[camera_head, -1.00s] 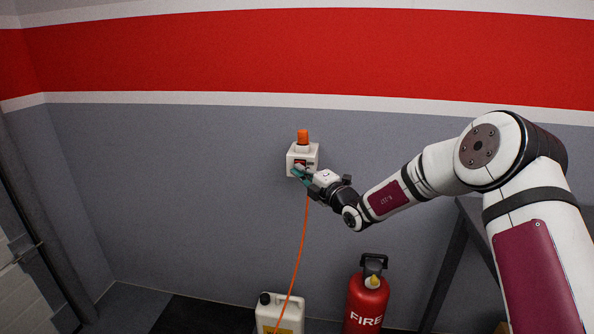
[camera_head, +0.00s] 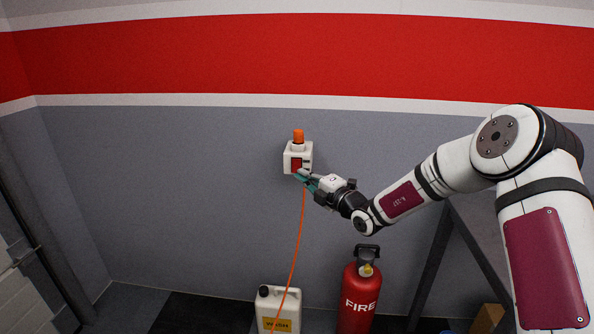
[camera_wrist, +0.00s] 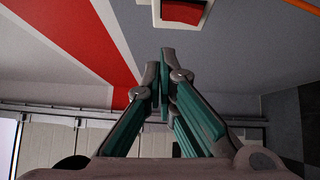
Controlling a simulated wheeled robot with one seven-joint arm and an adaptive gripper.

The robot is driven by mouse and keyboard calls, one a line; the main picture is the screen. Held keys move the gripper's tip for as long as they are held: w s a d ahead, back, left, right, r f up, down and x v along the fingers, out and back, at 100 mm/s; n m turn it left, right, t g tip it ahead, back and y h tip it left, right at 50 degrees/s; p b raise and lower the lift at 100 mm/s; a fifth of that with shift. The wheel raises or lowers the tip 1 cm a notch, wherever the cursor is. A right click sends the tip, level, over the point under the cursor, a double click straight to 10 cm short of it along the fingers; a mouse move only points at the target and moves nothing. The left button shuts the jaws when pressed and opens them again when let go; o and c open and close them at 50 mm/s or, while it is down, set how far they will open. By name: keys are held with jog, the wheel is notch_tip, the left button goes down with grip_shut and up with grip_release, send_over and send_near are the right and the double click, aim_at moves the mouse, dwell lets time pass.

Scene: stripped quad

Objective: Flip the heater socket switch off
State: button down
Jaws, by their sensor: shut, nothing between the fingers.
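The heater socket is a small white box (camera_head: 304,150) on the grey wall, with an orange plug (camera_head: 298,136) on top. Its red switch (camera_head: 296,164) shows on the front face. In the wrist view the white box (camera_wrist: 157,18) and red switch (camera_wrist: 184,10) are partly cut off at the top edge. My gripper (camera_head: 299,176) has teal fingers and is just below and to the right of the switch, close to the box's lower edge. In the wrist view my gripper (camera_wrist: 166,62) is shut with nothing held, its tips apart from the switch in the picture. I cannot tell the switch's position.
An orange cable (camera_head: 301,235) hangs from the socket. A white jerrycan (camera_head: 277,308) and a red fire extinguisher (camera_head: 359,298) stand on the floor below. A dark table (camera_head: 470,235) is at the right, behind my arm. The wall around the socket is clear.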

jog(key=p+v, duration=0.1)
jog(key=v, duration=0.5)
jog(key=shift+s+r, duration=0.3)
jog(key=shift+r, duration=0.2)
jog(key=shift+d, duration=0.15)
